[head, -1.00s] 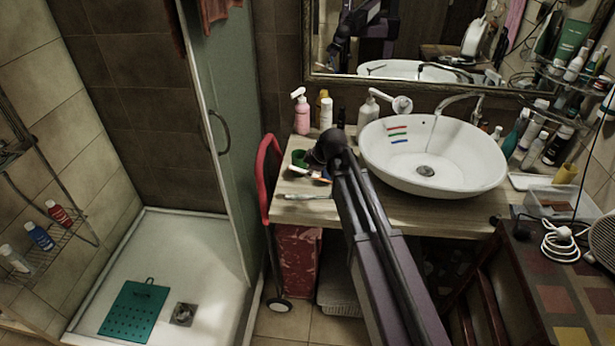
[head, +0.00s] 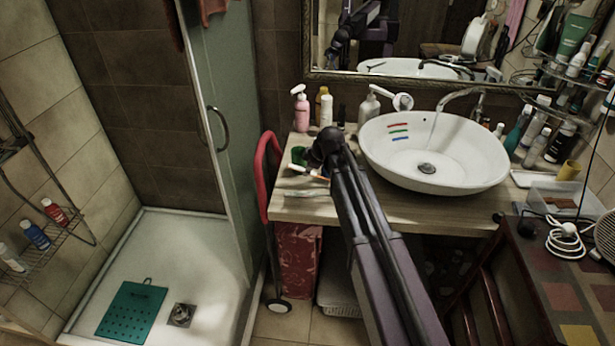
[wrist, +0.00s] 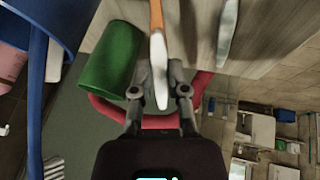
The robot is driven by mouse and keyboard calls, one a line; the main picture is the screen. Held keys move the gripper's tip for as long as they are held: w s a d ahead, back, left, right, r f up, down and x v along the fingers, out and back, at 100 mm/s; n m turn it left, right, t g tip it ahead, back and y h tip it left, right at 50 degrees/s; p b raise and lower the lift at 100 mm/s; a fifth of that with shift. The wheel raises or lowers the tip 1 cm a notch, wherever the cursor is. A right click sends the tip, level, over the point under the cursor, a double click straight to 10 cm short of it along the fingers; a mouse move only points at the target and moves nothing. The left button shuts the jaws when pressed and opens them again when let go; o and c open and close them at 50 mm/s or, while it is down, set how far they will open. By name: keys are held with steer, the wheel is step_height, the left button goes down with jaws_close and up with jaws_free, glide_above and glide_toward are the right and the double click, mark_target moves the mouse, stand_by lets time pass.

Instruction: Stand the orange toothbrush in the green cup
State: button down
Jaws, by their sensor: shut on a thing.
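The orange toothbrush (wrist: 156,15), orange with a white part, runs between the fingertips of my gripper (wrist: 162,96) in the wrist view, and my gripper is shut on it. In the head view the toothbrush (head: 312,173) lies slanted, close above the counter's left part; my gripper is hidden there behind my arm. The green cup (wrist: 112,55) is just left of the toothbrush in the wrist view, apart from it. The toothbrush is outside the cup.
A pale toothbrush (wrist: 228,30) lies on the counter (head: 420,210), beside the held one. A pink pump bottle (head: 302,110) and other bottles stand behind the cup. The white basin (head: 470,170) is to the right. A red frame (head: 262,170) is at the counter's left edge.

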steer(key=shift+f+b, duration=0.35)
steer(key=shift+f, duration=0.3)
steer(key=shift+f, duration=0.1)
steer(key=c, duration=0.6)
jaws_free()
steer(key=shift+c, duration=0.2)
steer(key=p+v, duration=0.3)
steer(key=shift+r, duration=0.45)
steer(key=p+v, duration=0.7)
steer(key=v, duration=0.1)
steer(key=shift+r+p, duration=0.2)
steer(key=shift+p, duration=0.1)
steer(key=shift+s+d, duration=0.15)
